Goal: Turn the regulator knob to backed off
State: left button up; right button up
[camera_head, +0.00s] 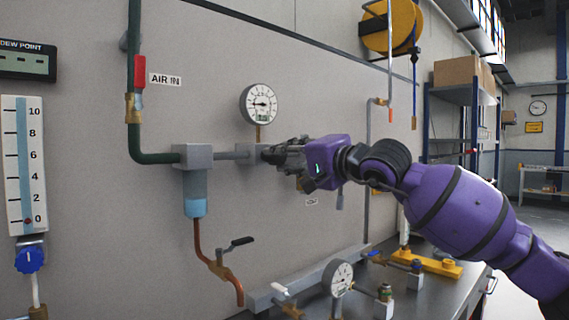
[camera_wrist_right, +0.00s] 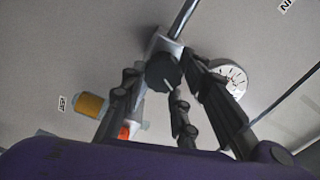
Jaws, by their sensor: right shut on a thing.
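The regulator body (camera_head: 249,154) is a grey block on the wall pipe, below a round white gauge (camera_head: 260,104). In the wrist view the regulator knob (camera_wrist_right: 163,73) is dark and round, with a pale line on its face. The gauge also shows in the wrist view (camera_wrist_right: 231,80). My left gripper is in neither view.
A filter bowl (camera_head: 194,190) hangs left of the regulator, below a green pipe (camera_head: 134,75) with a red valve handle (camera_head: 140,71). A bench (camera_head: 437,291) below carries a second gauge (camera_head: 342,279) and several fittings. The wall around the regulator is mostly clear.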

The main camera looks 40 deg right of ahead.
jog(key=n, duration=0.2)
jog(key=f+n, duration=0.1)
jog(key=n, duration=0.2)
jog(key=shift+w+d+n, duration=0.1)
jog(key=shift+d+n, duration=0.05)
jog(key=shift+n, duration=0.15)
jog(key=shift+r, duration=0.1)
dwell(0.3)
jog(key=o, duration=1)
jog(key=shift+d, duration=0.15)
jog(key=shift+r, duration=0.25)
jog(key=shift+s, duration=0.2)
jog(key=s, duration=1.1)
jog(key=shift+s+d, duration=0.35)
jog(key=shift+s, duration=0.05)
